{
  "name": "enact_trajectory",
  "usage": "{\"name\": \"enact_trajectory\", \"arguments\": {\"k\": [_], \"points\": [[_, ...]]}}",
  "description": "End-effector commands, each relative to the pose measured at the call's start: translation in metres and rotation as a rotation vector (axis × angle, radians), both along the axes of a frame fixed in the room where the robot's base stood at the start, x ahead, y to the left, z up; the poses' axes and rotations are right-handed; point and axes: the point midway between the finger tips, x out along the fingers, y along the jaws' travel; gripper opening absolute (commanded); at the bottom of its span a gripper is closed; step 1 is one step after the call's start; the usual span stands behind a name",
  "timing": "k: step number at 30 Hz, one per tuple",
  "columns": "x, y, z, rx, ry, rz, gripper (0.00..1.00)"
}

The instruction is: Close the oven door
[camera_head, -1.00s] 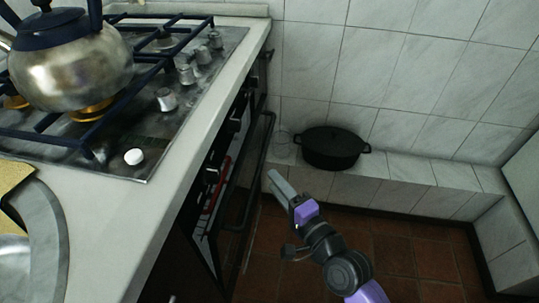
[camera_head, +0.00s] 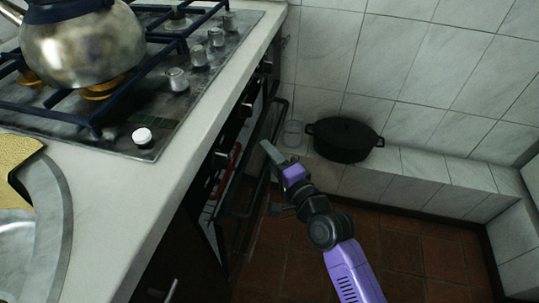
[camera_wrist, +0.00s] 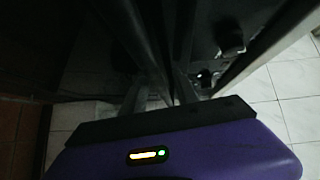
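The oven door (camera_head: 235,228) hangs partly open on the front of the counter unit, under the cooktop. A gap shows between it and the oven body, with a red item in the gap. Its dark handle bar (camera_head: 270,157) runs along the door's outer side. My gripper (camera_head: 266,152) is beside the outer side of the door, close to the handle. In the wrist view, its two grey fingers (camera_wrist: 158,92) stand apart, with a dark bar running down between or just behind them. Whether they touch it is too dark to tell.
A metal kettle (camera_head: 80,45) sits on the cooktop (camera_head: 165,125). The red-brown floor (camera_head: 400,255) right of my arm is clear.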

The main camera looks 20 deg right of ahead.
Motion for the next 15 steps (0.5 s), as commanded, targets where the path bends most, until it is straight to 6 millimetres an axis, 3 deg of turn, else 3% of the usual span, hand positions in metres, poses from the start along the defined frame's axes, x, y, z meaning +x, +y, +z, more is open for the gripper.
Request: {"name": "enact_trajectory", "arguments": {"k": [5,11,15], "points": [[0.0,-0.0001,0.0003,0.0,0.0,0.0,0.36],[-0.0001,0.0,0.0003,0.0,0.0,0.0,0.01],[-0.0001,0.0,0.0002,0.0,0.0,0.0,0.0]]}}
